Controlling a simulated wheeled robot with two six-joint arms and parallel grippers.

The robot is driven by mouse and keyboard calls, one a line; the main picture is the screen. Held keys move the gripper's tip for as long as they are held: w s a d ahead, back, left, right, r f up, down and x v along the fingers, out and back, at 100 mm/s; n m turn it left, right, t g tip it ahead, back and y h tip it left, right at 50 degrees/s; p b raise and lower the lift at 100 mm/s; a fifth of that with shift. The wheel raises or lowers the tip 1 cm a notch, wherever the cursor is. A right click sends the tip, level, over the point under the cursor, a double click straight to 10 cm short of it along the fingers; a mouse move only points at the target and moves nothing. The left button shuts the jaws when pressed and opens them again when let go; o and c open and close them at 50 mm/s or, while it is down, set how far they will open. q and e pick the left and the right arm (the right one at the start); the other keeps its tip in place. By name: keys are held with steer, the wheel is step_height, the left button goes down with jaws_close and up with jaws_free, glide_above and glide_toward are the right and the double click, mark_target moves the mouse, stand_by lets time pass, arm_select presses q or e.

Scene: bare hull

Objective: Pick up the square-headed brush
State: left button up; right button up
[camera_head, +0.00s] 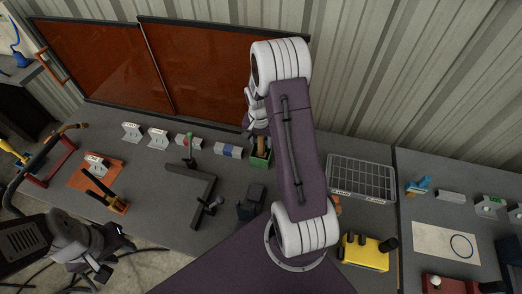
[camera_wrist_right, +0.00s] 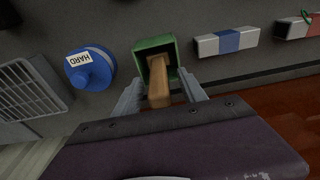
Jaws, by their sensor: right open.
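A brown wooden handle (camera_wrist_right: 158,84) stands in an open square green holder (camera_wrist_right: 142,47) in the right wrist view. It looks like the brush's handle; the head is not visible, so I cannot tell its shape. The handle (camera_head: 263,145) and green holder (camera_head: 260,161) also show in the head view, just below my right gripper (camera_head: 257,127). My right gripper (camera_wrist_right: 162,92) is open, with one finger on each side of the handle, not visibly gripping it. My left gripper (camera_head: 106,262) is at the lower left, far from the holder; its jaw opening is unclear.
A blue round item marked HARD (camera_wrist_right: 90,68) stands beside the holder. A striped block (camera_head: 228,150) lies left of it. A wire basket (camera_head: 361,180) and a yellow tool (camera_head: 366,252) are to the right. A dark angled frame (camera_head: 190,188) lies left. Orange panels (camera_head: 205,70) stand behind.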

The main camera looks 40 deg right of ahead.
steer(key=shift+d+f, duration=0.15)
steer(key=shift+f, duration=0.55)
jaws_close()
